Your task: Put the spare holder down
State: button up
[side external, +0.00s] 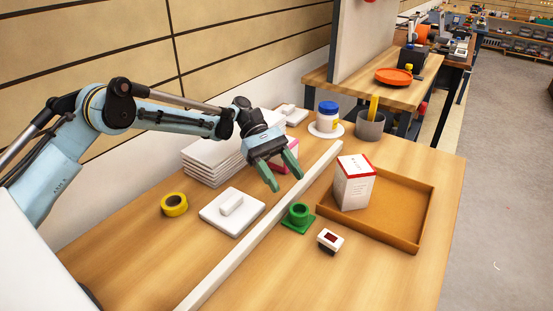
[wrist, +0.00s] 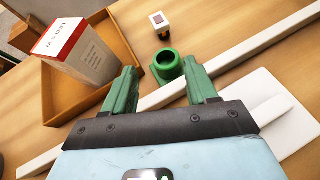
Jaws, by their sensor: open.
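A small green holder (side external: 299,215), a round cup on a flat square base, stands upright on the table just right of the long white strip. I take it to be the spare holder. My gripper (side external: 285,181) is open and empty, its green fingers pointing down above the strip, up and to the left of the holder in the side view. In the wrist view the holder (wrist: 167,66) shows between and beyond the fingertips. The fingers appear apart from it, and part of its base is hidden.
A brown tray (side external: 419,214) with a white and red box (side external: 354,184) lies right of the holder. A small white device (side external: 330,240) sits in front. Left of the strip (side external: 255,237) are a white plate with a block (side external: 236,222), yellow tape (side external: 174,204) and stacked white sheets (side external: 213,162).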

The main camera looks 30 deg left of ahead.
aim_at(303, 215)
jog(key=shift+s+f+g+h, duration=0.1)
jog(key=shift+f+g+h, duration=0.2)
jog(key=shift+f, duration=0.55)
jog(key=shift+f+x, duration=0.2)
jog(key=shift+x, duration=3.6)
jog(key=shift+a, duration=0.15)
jog(key=c, duration=0.8)
jog(key=shift+r, duration=0.1)
